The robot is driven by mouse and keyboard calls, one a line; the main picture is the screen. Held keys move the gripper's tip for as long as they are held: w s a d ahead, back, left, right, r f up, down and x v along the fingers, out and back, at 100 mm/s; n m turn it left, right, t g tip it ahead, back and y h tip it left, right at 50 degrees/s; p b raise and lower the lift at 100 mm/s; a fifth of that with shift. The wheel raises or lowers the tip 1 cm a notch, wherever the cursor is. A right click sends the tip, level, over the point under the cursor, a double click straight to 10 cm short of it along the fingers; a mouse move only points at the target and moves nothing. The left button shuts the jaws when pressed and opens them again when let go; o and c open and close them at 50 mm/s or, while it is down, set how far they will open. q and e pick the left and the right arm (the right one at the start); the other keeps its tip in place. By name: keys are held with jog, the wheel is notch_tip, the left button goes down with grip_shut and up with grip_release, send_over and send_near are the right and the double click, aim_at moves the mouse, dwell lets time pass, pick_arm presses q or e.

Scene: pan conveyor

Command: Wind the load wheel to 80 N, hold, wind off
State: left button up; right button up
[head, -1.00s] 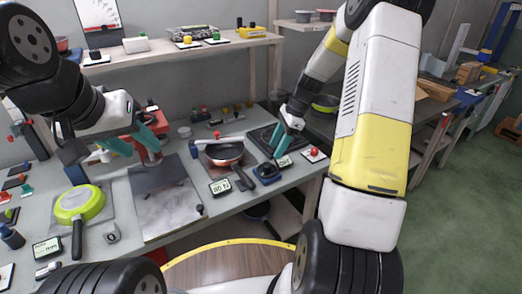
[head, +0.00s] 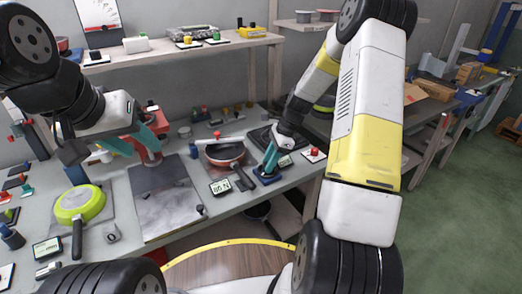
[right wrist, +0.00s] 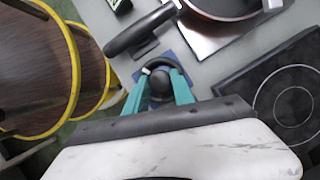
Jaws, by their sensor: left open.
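The load wheel (right wrist: 160,83) is a small black wheel on a blue base (head: 268,178) at the front right of the bench. My right gripper (head: 267,168) is down at it; in the right wrist view its teal fingers (right wrist: 159,76) stand on both sides of the wheel and appear closed on it. The fingers partly hide the wheel. A small force display (head: 220,187) left of the wheel shows a reading in N; its digits are hard to read, perhaps 05. My left gripper (head: 139,150) is open and empty above the bench at left.
A pan (head: 224,153) with a dark handle stands just left of the wheel. A black hob plate (right wrist: 285,95) lies beside it. A green pan (head: 80,204), a grey plate (head: 165,202) and another display (head: 47,249) are at left. A red knob (head: 313,150) stands right of the wheel.

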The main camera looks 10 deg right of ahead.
grip_shut()
